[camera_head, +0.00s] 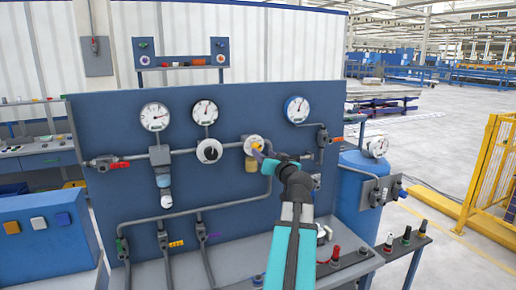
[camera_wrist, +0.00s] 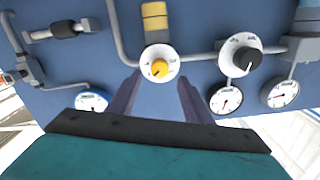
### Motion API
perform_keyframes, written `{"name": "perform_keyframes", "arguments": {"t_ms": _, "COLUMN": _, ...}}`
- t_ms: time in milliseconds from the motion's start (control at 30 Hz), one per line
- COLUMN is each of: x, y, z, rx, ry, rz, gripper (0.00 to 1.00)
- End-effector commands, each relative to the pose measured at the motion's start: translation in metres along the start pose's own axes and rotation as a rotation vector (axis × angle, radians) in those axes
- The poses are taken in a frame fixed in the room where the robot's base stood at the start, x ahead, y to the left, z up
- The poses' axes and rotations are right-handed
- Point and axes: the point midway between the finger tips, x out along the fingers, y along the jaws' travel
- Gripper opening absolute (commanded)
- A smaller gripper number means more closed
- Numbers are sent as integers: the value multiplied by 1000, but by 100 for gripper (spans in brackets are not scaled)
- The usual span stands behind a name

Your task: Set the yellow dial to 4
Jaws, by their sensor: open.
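The yellow dial (camera_head: 257,148) is a small yellow knob on a round white face, mounted on the blue panel (camera_head: 110,131) above a yellow-tan fitting. In the head view my gripper (camera_head: 263,155) is right at it and partly covers it. In the wrist view, which is upside down, the yellow dial (camera_wrist: 159,68) shows between and beyond the two dark fingertips of my gripper (camera_wrist: 158,78). The fingers are open, with a gap on both sides of the knob. Nothing is held. The dial's marks are too small to read.
A black dial (camera_head: 209,151) sits to the left on the same pipe. White gauges (camera_head: 155,117) are above. A red-handled valve (camera_head: 118,165) is at far left. A blue tank (camera_head: 358,190) stands right of the panel, and yellow fencing (camera_head: 489,175) is farther right.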

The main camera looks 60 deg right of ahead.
Motion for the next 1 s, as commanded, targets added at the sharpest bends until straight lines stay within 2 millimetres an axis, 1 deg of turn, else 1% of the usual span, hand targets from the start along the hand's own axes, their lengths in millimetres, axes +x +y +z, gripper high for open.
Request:
{"name": "perform_keyframes", "arguments": {"t_ms": 33, "x": 8, "y": 0, "z": -3, "rx": 1, "ry": -1, "rz": -1, "gripper": 46}}
{"name": "perform_keyframes", "arguments": {"t_ms": 200, "x": 28, "y": 0, "z": -2, "rx": 1, "ry": -2, "rz": 0, "gripper": 46}}
{"name": "perform_keyframes", "arguments": {"t_ms": 400, "x": 47, "y": 0, "z": -2, "rx": 2, "ry": -1, "rz": -1, "gripper": 46}}
{"name": "perform_keyframes", "arguments": {"t_ms": 500, "x": 53, "y": 0, "z": -1, "rx": 1, "ry": -1, "rz": 0, "gripper": 46}}
{"name": "perform_keyframes", "arguments": {"t_ms": 633, "x": 56, "y": 1, "z": -1, "rx": 0, "ry": 0, "rz": 1, "gripper": 46}}
{"name": "perform_keyframes", "arguments": {"t_ms": 933, "x": 57, "y": 1, "z": 0, "rx": 0, "ry": 0, "rz": 1, "gripper": 46}}
{"name": "perform_keyframes", "arguments": {"t_ms": 967, "x": 56, "y": 1, "z": 0, "rx": 0, "ry": 0, "rz": 1, "gripper": 43}}
{"name": "perform_keyframes", "arguments": {"t_ms": 1000, "x": 56, "y": 1, "z": 0, "rx": 0, "ry": 0, "rz": 1, "gripper": 36}}
